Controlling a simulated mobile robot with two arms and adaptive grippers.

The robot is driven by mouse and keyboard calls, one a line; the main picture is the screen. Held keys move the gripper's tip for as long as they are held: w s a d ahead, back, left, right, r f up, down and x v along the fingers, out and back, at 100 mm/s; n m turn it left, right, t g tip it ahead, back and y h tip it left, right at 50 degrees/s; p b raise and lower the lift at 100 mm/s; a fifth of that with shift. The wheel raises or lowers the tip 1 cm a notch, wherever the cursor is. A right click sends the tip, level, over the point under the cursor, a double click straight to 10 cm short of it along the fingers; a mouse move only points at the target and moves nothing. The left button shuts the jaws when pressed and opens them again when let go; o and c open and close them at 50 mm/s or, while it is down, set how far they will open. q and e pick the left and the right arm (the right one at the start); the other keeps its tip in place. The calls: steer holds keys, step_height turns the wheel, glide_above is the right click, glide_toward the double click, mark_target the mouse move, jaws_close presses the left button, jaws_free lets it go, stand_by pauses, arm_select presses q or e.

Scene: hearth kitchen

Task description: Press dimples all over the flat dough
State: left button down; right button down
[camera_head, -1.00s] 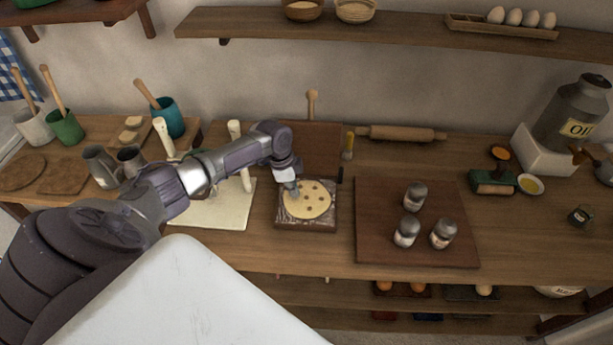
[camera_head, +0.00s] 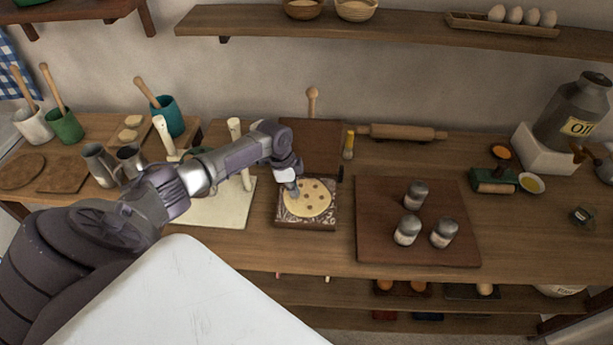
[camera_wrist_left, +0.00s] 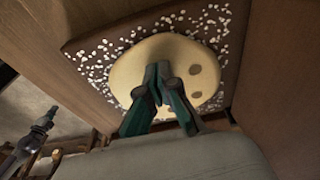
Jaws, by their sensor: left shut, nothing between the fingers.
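The flat dough (camera_head: 318,211) is a pale round disc with several dark dimples, lying on a dark floured board (camera_head: 308,223). My left gripper (camera_head: 293,193) is shut and empty, with its tips over the left part of the dough. In the left wrist view the shut fingertips (camera_wrist_left: 157,72) point down at the dough (camera_wrist_left: 150,58), and dimples show to the right of them. White specks lie around the dough on the board (camera_wrist_left: 218,25). I cannot tell whether the tips touch the dough. My right gripper is not in view.
A brown board (camera_head: 375,250) with several shakers stands to the right. A cream sheet (camera_head: 222,212) lies to the left, and a rolling pin (camera_head: 400,133) lies at the back. Bare counter (camera_head: 500,235) is free at the right.

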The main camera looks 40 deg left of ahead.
mark_target(302, 206)
arm_select(q)
steer(key=shift+s+f, duration=0.1)
steer(key=shift+s, duration=0.05)
steer(key=shift+r+p, duration=0.3)
steer(key=shift+p, duration=0.15)
steer(key=shift+r, duration=0.15)
steer(key=shift+s+d+r+p, duration=0.1)
steer(key=shift+s+d+p, duration=0.15)
steer(key=shift+d+p, duration=0.3)
steer(key=shift+s+d+p, duration=0.2)
steer(key=shift+d+p, duration=0.25)
steer(key=shift+p, duration=0.2)
steer(key=shift+s+d+p, duration=0.45)
steer(key=shift+d+p, duration=0.3)
steer(key=shift+d, duration=0.2)
steer(key=shift+f, duration=0.35)
